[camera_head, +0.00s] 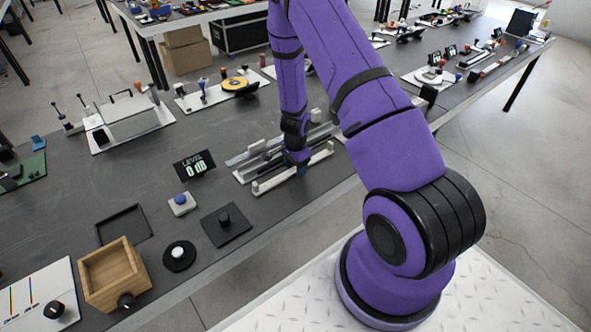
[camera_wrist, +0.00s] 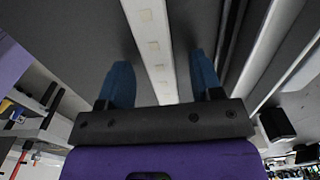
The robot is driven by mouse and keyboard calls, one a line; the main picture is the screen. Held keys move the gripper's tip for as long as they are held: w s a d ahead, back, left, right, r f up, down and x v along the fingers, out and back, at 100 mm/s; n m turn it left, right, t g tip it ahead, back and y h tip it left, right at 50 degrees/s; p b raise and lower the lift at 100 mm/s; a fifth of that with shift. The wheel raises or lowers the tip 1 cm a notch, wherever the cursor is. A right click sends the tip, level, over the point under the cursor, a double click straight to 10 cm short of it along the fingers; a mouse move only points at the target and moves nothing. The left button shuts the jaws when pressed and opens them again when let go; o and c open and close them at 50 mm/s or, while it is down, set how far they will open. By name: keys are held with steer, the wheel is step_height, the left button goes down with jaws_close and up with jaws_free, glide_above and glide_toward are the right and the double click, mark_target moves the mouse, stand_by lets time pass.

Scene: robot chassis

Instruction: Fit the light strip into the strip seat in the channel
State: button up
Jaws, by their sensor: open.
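The light strip (camera_head: 275,184) is a long pale bar with a row of small square patches, lying at the front of the rail group in the head view. In the wrist view the strip (camera_wrist: 150,32) runs between the two blue fingers of my gripper (camera_wrist: 160,66). The fingers are open, one on each side of the strip, with gaps visible. In the head view my gripper (camera_head: 301,170) is low over the strip, its fingers mostly hidden by the arm. The channel (camera_head: 246,174), with pale rails, lies behind the strip; its rails (camera_wrist: 262,45) show at right in the wrist view. The seat is hard to make out.
A display (camera_head: 194,166) reading "LEVEL 0 dB" stands left of the channel. A blue-topped button box (camera_head: 181,204), a black knob plate (camera_head: 226,225) and a wooden box (camera_head: 115,275) are further left. The dark table between the display and the rails is clear.

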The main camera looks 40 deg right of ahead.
steer(key=shift+f, duration=0.1)
steer(key=c, duration=1)
steer(key=shift+c, duration=0.2)
steer(key=shift+r, duration=1.55)
steer(key=shift+s+r, duration=0.15)
steer(key=shift+r, duration=0.15)
steer(key=s+d+r, duration=0.1)
steer(key=s, duration=1.4)
steer(key=shift+s+d+r, duration=0.15)
steer(key=shift+s+d, duration=0.2)
steer(key=shift+w, duration=0.1)
